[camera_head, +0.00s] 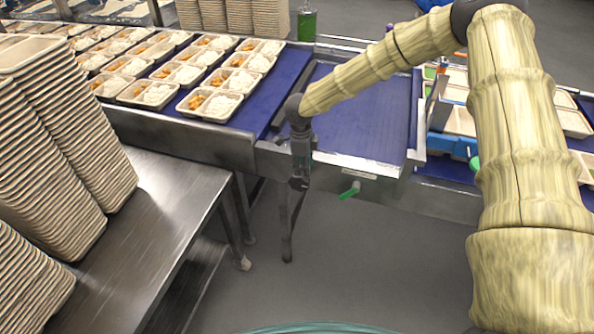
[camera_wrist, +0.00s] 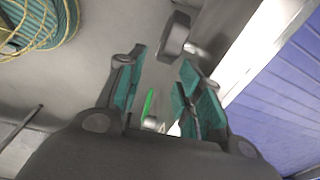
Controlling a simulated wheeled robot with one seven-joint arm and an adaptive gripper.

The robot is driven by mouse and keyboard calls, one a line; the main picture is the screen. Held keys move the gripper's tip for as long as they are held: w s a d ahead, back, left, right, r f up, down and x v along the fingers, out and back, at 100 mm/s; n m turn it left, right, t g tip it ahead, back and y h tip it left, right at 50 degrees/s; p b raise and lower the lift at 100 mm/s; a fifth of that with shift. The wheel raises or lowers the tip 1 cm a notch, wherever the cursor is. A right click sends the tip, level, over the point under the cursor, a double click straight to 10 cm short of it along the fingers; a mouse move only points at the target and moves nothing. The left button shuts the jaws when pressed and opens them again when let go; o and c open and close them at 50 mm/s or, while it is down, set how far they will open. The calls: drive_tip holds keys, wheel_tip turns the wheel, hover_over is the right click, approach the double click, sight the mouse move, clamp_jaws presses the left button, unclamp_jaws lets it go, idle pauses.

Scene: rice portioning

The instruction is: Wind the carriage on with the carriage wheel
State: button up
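My gripper (camera_head: 299,182) points down at the front edge of the blue conveyor section, left of a green-handled crank (camera_head: 350,190). In the wrist view my gripper (camera_wrist: 163,75) is open, with teal pads apart and nothing clasped between them. A dark grey rounded knob or wheel (camera_wrist: 174,36) shows just past the fingertips; I cannot tell for sure that it is the carriage wheel. A green handle (camera_wrist: 149,102) shows further off between the fingers. The empty blue bed (camera_head: 362,105) lies behind my gripper. No complete wheel shows in the head view.
Filled trays (camera_head: 210,104) stand in rows on the blue belt at left. Tall stacks of empty trays (camera_head: 60,150) stand on a steel table (camera_head: 165,190) at front left. More trays (camera_head: 572,122) lie at right. Floor in front is clear.

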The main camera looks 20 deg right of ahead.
sight(299, 182)
drive_tip(key=shift+w+a+r+m+y, duration=0.15)
drive_tip(key=shift+w+r+m+y, duration=0.1)
drive_tip(key=shift+w+r, duration=0.35)
drive_tip(key=shift+w+a+r+m+y, duration=0.15)
drive_tip(key=shift+w+r+m, duration=0.1)
drive_tip(key=shift+w+r, duration=0.35)
wheel_tip(299, 182, down, 10)
drive_tip(key=p, duration=0.3)
drive_tip(key=shift+f+p, duration=0.25)
drive_tip(key=shift+p, duration=0.15)
drive_tip(key=c, duration=0.7)
drive_tip(key=shift+c, duration=0.2)
drive_tip(key=shift+a, duration=0.1)
